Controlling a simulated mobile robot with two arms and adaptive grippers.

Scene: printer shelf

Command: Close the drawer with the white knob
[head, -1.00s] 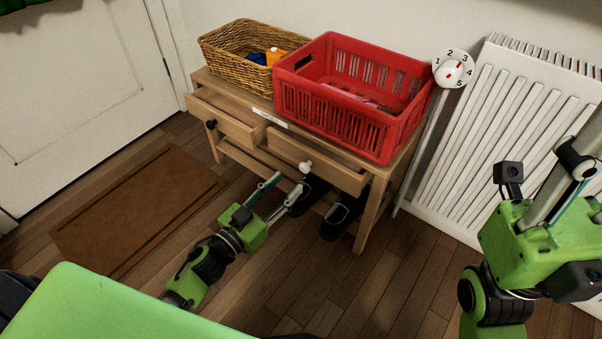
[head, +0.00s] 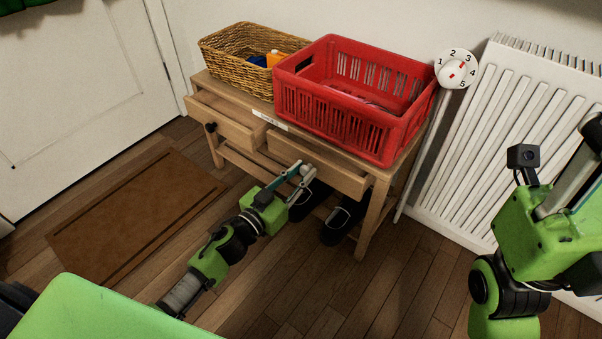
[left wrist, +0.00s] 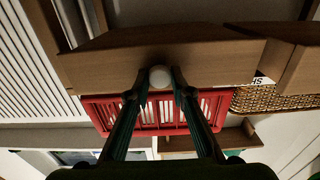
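The right-hand drawer (head: 335,176) of the wooden table is pulled out a little. Its white knob (left wrist: 160,76) shows in the left wrist view between my left fingertips. My left gripper (head: 302,171) reaches the drawer front from below left, its fingers close together on both sides of the knob, apparently shut on it. In the head view the fingertips largely hide the knob. The drawer front also shows in the left wrist view (left wrist: 105,68). My right gripper (head: 590,150) is at the right edge, away from the table; its fingertips are cut off.
The left drawer (head: 228,123), with a black knob (head: 211,127), is also pulled out. A wicker basket (head: 225,58) and a red crate (head: 345,122) stand on the table. Dark shoes (head: 340,222) are below. A radiator (head: 490,140) stands right; a brown mat (head: 135,215) lies left.

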